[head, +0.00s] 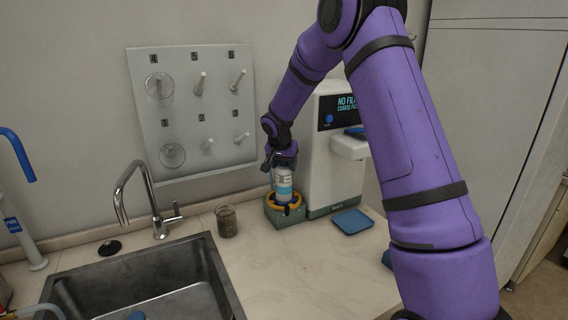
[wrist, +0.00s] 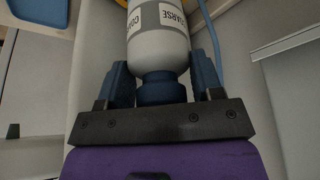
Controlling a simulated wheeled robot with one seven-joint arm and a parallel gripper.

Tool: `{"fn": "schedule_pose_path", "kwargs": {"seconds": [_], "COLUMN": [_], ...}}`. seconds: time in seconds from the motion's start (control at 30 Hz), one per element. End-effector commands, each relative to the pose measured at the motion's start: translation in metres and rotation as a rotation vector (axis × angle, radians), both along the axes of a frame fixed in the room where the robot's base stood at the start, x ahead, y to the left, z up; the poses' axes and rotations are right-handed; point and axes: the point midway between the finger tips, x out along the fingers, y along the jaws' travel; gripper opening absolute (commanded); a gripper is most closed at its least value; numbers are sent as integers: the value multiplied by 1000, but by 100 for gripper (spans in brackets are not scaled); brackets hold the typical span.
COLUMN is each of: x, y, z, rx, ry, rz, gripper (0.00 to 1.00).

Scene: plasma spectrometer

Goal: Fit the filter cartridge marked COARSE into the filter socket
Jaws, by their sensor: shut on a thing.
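The filter cartridge (head: 283,183) is a white bottle shape with a blue band. In the wrist view the cartridge (wrist: 158,48) shows a label reading COARSE and a dark blue neck. My gripper (wrist: 164,88) is shut on it at the neck end; in the head view my gripper (head: 283,155) is above it. The cartridge looks upright over a green-grey block with an orange-yellow ring, the likely filter socket (head: 272,213). Its lower end is at the ring; I cannot tell whether it is seated. The spectrometer (head: 325,165) stands just right, its screen partly hidden by my arm.
A beaker of brown liquid (head: 227,221) stands left of the block, near the sink (head: 150,285) and its faucet (head: 150,195). A blue tray (head: 352,221) lies to the right. A pegboard with glassware (head: 190,150) hangs behind. The front counter is clear.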

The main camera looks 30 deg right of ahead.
Motion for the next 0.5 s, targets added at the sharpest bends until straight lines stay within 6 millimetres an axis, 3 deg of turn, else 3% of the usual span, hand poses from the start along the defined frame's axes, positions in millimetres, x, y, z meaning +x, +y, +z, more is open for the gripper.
{"fn": "schedule_pose_path", "kwargs": {"seconds": [0.5], "x": [0], "y": [-1], "z": [-9], "rx": [0], "ry": [0], "rz": [-1], "gripper": [4]}}
